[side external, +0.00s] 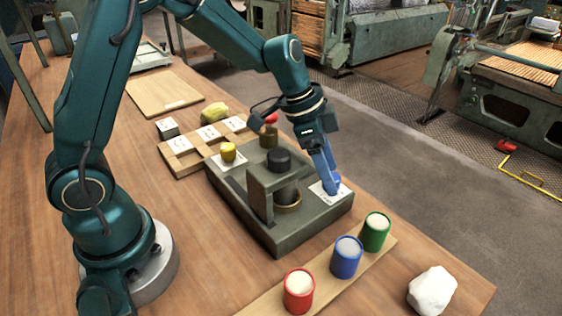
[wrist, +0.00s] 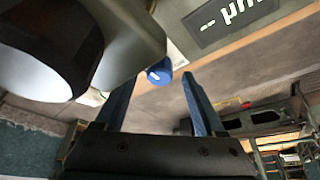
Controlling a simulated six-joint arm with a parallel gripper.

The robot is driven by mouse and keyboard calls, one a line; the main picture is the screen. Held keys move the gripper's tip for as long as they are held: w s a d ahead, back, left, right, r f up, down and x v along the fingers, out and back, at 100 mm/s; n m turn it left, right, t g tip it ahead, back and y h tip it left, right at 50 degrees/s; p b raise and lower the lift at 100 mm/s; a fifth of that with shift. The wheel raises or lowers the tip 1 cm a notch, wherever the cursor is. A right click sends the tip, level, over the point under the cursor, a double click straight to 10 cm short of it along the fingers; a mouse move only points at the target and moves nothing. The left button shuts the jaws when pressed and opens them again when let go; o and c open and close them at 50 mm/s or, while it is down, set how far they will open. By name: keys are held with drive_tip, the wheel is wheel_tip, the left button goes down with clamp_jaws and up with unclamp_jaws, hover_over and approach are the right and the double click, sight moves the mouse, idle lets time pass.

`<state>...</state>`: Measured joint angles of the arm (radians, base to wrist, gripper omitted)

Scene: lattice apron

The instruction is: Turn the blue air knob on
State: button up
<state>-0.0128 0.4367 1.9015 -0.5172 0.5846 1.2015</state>
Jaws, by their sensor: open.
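The blue air knob (side external: 333,188) sits over a white label card at the right end of a grey-green fixture (side external: 285,240). My gripper (side external: 330,176) is at the knob, pointing down, and its fingers partly hide it. In the wrist view the blue knob (wrist: 160,72), with a white mark on its face, shows between the two fingertips of my open gripper (wrist: 160,78). A gap shows on each side of the knob there. I cannot tell how deep the fingers reach around it.
On the fixture are a black knob (side external: 279,160), an upright plate and a red knob (side external: 271,118). A yellow knob (side external: 228,152) is at its left. Red (side external: 299,292), blue (side external: 346,258) and green (side external: 376,233) cups stand in front. A white lump (side external: 432,290) lies at right.

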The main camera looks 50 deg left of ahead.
drive_tip(key=shift+f, duration=0.2)
clamp_jaws()
